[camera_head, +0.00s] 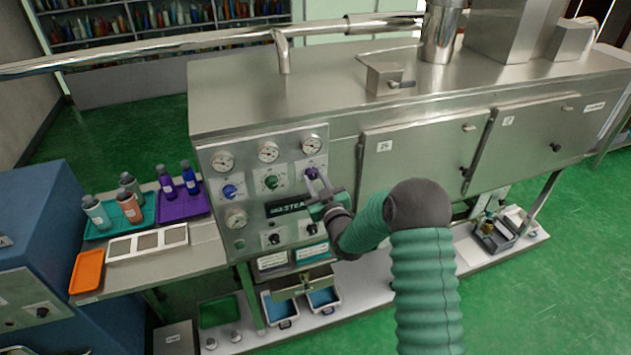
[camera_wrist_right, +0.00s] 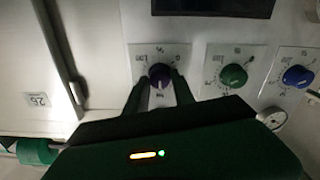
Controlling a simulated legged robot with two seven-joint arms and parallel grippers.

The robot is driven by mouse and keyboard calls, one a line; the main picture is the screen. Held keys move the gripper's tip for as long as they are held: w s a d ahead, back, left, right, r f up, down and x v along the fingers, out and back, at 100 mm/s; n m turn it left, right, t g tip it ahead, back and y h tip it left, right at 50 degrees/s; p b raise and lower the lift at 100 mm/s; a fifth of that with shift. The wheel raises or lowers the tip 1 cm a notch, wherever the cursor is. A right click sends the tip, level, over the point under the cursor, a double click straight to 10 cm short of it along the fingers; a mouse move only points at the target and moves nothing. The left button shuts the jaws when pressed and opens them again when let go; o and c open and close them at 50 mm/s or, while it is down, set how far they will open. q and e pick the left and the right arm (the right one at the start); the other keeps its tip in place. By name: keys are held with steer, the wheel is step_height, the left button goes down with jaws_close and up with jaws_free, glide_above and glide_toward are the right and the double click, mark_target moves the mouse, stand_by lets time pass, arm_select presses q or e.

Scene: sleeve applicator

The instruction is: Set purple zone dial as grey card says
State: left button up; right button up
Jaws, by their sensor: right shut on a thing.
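The purple zone dial (camera_head: 311,173) is the rightmost of three dials on the steel control panel (camera_head: 206,160). My right gripper (camera_head: 318,188) reaches it from below right and is shut on it. In the right wrist view, the purple dial (camera_wrist_right: 159,74) sits between my two dark fingertips (camera_wrist_right: 158,88), on a white plate with a printed scale. The scale's numbers are too small to read surely. A holder with three light-framed cards (camera_head: 147,243) lies on the side table; I cannot tell which is the grey card, and no writing is readable. My left gripper is not in view.
The green dial (camera_head: 271,182) and blue dial (camera_head: 230,191) sit beside the purple one, with gauges (camera_head: 268,152) above. Two small black knobs (camera_head: 274,239) are below. Bottles stand in a teal tray (camera_head: 98,233) and a purple tray (camera_head: 190,211) at left.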

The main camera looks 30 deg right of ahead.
steer(key=shift+f, duration=0.1)
jaws_close()
steer(key=shift+f, duration=0.1)
steer(key=m+b, duration=0.2)
steer(key=shift+f+b, duration=0.2)
steer(key=shift+b, duration=0.15)
steer(key=m+b, duration=0.2)
steer(key=m, duration=0.2)
steer(key=shift+b, duration=0.35)
steer(key=m+b, duration=0.2)
steer(key=m, duration=0.1)
steer(key=shift+m+b, duration=0.65)
steer(key=shift+m, duration=1.45)
